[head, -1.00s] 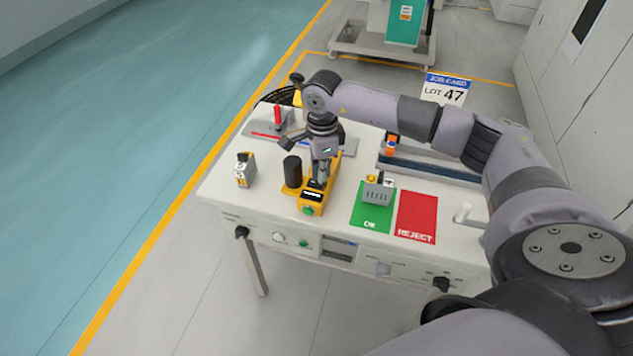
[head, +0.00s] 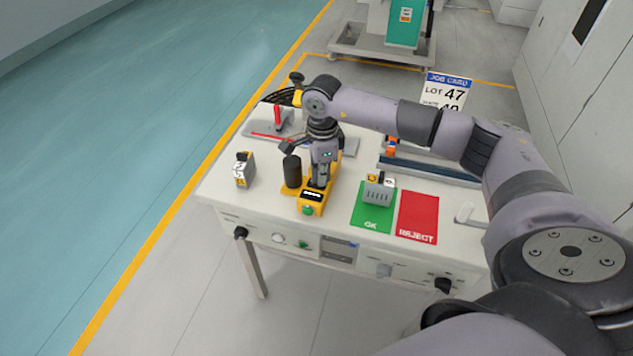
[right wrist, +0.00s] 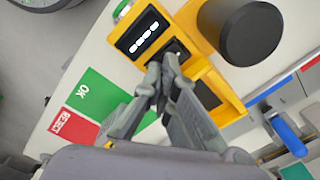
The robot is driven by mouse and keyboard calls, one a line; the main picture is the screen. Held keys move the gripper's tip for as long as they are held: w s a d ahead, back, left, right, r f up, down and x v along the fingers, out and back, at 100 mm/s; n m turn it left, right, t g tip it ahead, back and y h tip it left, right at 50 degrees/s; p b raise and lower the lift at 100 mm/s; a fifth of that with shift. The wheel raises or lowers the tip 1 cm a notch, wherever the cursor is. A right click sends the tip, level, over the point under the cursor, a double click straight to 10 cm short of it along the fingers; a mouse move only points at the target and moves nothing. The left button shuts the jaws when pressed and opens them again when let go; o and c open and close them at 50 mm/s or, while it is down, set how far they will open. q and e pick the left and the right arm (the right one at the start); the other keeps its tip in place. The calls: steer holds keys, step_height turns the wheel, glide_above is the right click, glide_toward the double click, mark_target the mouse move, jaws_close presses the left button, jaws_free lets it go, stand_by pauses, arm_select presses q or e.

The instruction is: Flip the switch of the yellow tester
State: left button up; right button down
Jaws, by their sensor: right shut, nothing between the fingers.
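The yellow tester (head: 311,208) stands on the white bench, with a dark display and a green button at its front end. In the right wrist view the tester (right wrist: 229,100) shows its lit display (right wrist: 143,33) at the top. My right gripper (head: 318,185) points down over the tester, just behind the display. In the right wrist view my right gripper (right wrist: 168,62) is shut and empty, its tips at a dark part beside the display. The fingers largely cover the switch area, so I cannot tell the switch's position or whether they touch it. My left gripper is out of view.
A black cylinder (head: 292,171) stands close to the tester's left side. A small grey device (head: 243,170) is further left. A grey block (head: 378,188) sits on the green OK mat (head: 369,217), beside the red REJECT mat (head: 417,218). A red-handled item (head: 277,117) is behind.

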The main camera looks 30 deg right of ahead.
steer(key=shift+s+f, duration=0.1)
steer(key=shift+f, duration=0.15)
steer(key=shift+r, duration=0.1)
steer(key=shift+r+p, duration=0.55)
steer(key=shift+r, duration=0.35)
steer(key=shift+r+p, duration=1.45)
steer(key=shift+r, duration=1.1)
